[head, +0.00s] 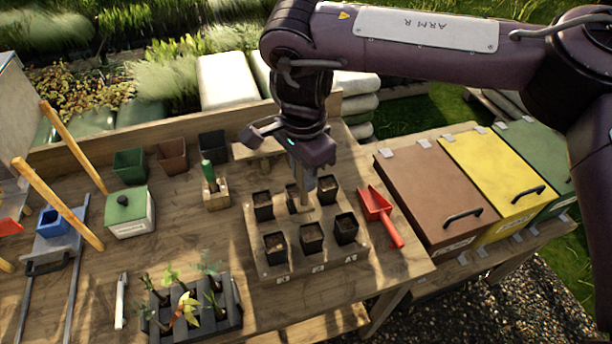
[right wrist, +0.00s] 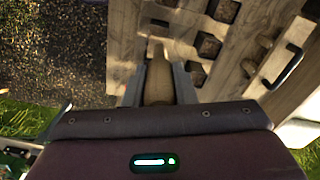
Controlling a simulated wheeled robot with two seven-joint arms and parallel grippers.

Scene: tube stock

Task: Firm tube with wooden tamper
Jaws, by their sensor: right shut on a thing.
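My right gripper (head: 312,178) is shut on the wooden tamper (head: 303,196), which points down over the back row of the planting board. In the right wrist view the tamper (right wrist: 158,86) sits between the two fingers. The wooden board (head: 262,240) holds several black square tubes filled with dark soil, in two rows. The back middle tube (head: 292,197) is partly hidden behind the tamper; I cannot tell whether the tamper touches its soil. The back left tube (head: 263,206) and front middle tube (head: 312,238) show clearly. My left gripper is not in view.
A red scoop (head: 380,212) lies close right of the board. A green-handled tool (head: 209,175) stands in a wooden block at left. A dark seedling tray (head: 228,314) stands front left. Lidded brown (head: 430,185) and yellow bins stand right. Empty pots (head: 172,156) line the back.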

